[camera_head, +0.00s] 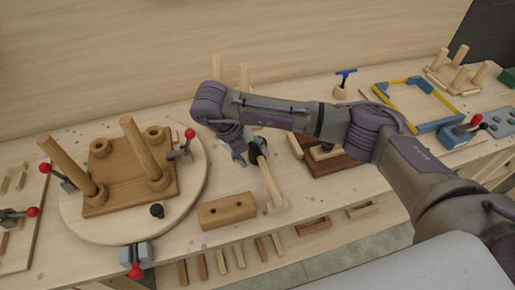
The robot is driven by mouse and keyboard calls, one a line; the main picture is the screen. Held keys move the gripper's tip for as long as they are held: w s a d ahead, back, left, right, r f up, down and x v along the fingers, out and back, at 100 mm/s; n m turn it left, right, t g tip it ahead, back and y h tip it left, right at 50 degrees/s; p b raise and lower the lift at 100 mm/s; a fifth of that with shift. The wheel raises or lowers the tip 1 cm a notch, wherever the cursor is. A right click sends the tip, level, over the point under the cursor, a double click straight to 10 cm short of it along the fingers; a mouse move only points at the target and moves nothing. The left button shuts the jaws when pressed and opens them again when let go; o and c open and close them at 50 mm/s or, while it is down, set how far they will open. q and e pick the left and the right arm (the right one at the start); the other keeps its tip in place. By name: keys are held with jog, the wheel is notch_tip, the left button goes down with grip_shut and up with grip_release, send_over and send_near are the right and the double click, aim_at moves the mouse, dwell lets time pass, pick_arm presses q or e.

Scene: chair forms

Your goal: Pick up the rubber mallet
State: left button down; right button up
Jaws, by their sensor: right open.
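A pale wooden handle (270,183), which looks like the rubber mallet's, lies on the workbench in the middle of the view. Its near end is by a small pale wood piece (277,207). Its far end is under my right gripper, and the mallet's dark head cannot be told apart from the gripper there. My right gripper (250,157) points down at the far end of the handle, with its jaws open. Whether its fingers touch the mallet cannot be told. My left gripper is not in view.
A round board (75,222) with a brown pegged block and red-knobbed clamps stands at the left. A brown block with holes (226,211) lies just left of the handle. A dark board (335,165) and a yellow-blue frame (415,98) are at the right.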

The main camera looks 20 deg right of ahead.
aim_at(263, 166)
jog(key=x, duration=0.3)
jog(key=shift+p, duration=0.4)
jog(key=p+x, duration=0.1)
jog(key=x, duration=0.2)
jog(key=shift+w+d+p, duration=0.1)
jog(key=shift+w+p, duration=0.2)
jog(key=shift+p, duration=0.1)
jog(key=p+x, duration=0.1)
jog(key=x, duration=0.2)
jog(key=shift+w+f, duration=0.1)
jog(key=shift+f, duration=0.15)
jog(key=shift+d+f, duration=0.1)
jog(key=shift+f, duration=0.1)
jog(key=c, duration=1)
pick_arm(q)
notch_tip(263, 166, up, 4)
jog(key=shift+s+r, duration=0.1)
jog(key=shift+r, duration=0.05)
pick_arm(e)
grip_shut()
